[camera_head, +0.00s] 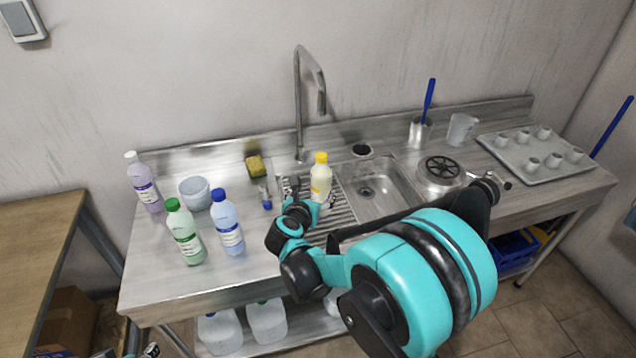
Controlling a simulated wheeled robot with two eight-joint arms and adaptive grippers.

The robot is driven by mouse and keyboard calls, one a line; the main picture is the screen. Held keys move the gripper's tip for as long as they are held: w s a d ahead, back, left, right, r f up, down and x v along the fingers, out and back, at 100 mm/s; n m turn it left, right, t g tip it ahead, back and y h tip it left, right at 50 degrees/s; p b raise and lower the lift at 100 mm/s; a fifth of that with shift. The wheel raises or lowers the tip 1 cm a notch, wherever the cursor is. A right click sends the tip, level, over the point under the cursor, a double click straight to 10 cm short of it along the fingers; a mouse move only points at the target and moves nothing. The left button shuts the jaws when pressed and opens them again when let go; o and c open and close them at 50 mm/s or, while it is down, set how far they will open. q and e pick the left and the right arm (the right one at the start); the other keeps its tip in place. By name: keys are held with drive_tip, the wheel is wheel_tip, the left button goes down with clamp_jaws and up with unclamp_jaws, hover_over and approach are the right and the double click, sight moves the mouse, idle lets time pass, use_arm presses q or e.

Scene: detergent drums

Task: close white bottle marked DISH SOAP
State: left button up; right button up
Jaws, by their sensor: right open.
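A pale cream-white bottle with a yellow cap (321,178) stands upright on the ribbed drainboard left of the sink basin. Its label is too small to read, so I cannot confirm DISH SOAP. The cap appears to sit on its top; how tightly I cannot tell. My right gripper (312,198) is open beside the lower part of this bottle, with a finger seen on either side. Whether it touches the bottle I cannot tell. My left arm shows only as small parts at the bottom left edge, and its jaws cannot be made out.
Purple (147,187), green (185,236) and blue (227,226) bottles and a bowl (196,193) stand at left. A sponge (255,167) and a small blue-ended item (266,199) lie nearby. The faucet (299,105) rises behind. A cup tray (535,160) is at right.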

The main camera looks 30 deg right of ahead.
drive_tip(key=v, duration=0.2)
drive_tip(key=shift+s+a+r, duration=0.1)
drive_tip(key=shift+s+a, duration=0.05)
drive_tip(key=shift+s, duration=0.05)
drive_tip(key=shift+r, duration=0.1)
